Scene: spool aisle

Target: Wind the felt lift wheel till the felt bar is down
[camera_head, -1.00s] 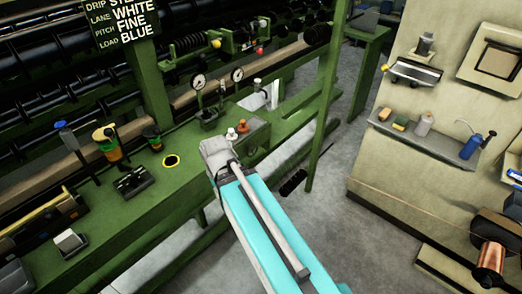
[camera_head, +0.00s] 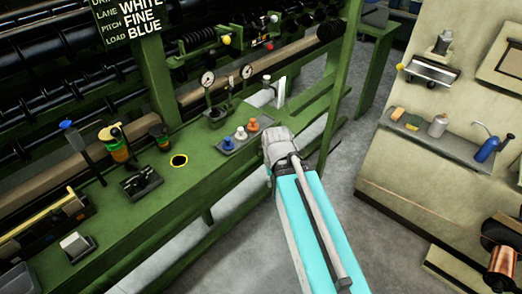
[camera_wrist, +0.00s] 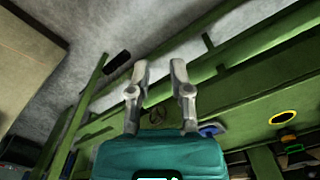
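My gripper (camera_wrist: 159,68) shows in the wrist view with its two grey fingers apart and nothing between their tips. In the head view my arm hides the fingers. A small dark round shape like a spoked wheel (camera_wrist: 157,115) shows between the fingers in the wrist view, against the green bench; I cannot tell surely that it is the felt lift wheel. The gripper does not visibly hold it. A long tan bar (camera_head: 50,170) runs along the machine behind the bench in the head view; I cannot tell whether it is the felt bar or how it sits.
A green post (camera_head: 343,90) stands just beyond my arm. Grey floor and a shelf with bottles (camera_head: 450,145) lie to the right.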

